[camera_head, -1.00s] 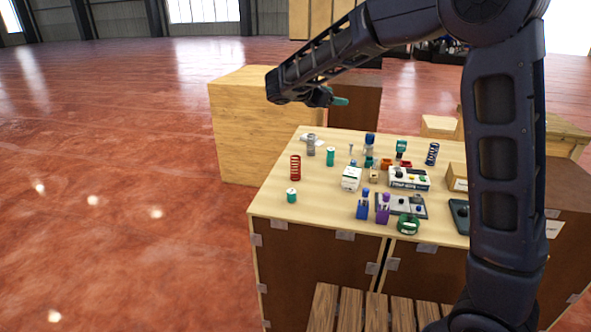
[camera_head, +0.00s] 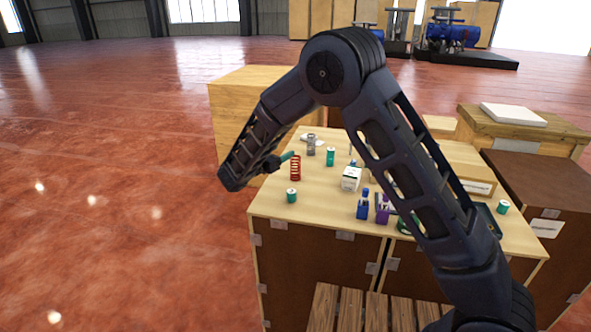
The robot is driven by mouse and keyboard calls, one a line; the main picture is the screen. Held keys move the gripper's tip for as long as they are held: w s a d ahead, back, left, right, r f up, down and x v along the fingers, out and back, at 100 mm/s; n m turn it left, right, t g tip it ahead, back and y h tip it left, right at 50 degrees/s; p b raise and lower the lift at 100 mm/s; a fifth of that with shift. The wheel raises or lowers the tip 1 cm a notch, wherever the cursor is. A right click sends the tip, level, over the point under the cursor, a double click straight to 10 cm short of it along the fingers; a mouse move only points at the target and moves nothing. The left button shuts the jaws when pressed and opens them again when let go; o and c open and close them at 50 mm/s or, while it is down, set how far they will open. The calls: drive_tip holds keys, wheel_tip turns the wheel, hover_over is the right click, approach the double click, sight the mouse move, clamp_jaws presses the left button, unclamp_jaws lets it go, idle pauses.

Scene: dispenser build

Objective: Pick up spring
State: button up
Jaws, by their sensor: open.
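A red coil spring (camera_head: 295,169) stands upright near the left edge of the wooden table (camera_head: 262,205). My gripper (camera_head: 287,157), with teal fingers, is at the upper left of the red spring in the picture, very close to it; I cannot tell whether they touch. It is open, with nothing seen in it. A grey, spring-like cylinder (camera_head: 311,145) stands behind the red spring. The blue spring on the right side of the table is now hidden behind my arm.
Green cylinders stand behind (camera_head: 330,157) and in front (camera_head: 291,195) of the red spring. A white box (camera_head: 351,178), a blue item (camera_head: 363,205) and a purple item (camera_head: 382,209) stand to the right. A large wooden crate (camera_head: 235,110) is behind the table's left side.

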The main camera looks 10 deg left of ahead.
approach(298, 160)
drive_tip(key=w, duration=0.1)
drive_tip(key=w+a+f, duration=0.1)
drive_tip(key=shift+w+f, duration=0.2)
drive_tip(key=shift+w, duration=0.1)
drive_tip(key=shift+f, duration=0.35)
drive_tip(key=shift+w+d+f, duration=0.1)
drive_tip(key=shift+w, duration=0.05)
drive_tip(key=x, duration=1)
drive_tip(key=shift+w+d, duration=0.15)
drive_tip(key=shift+w, duration=0.1)
drive_tip(key=c, duration=1.1)
drive_tip(key=shift+r, duration=0.25)
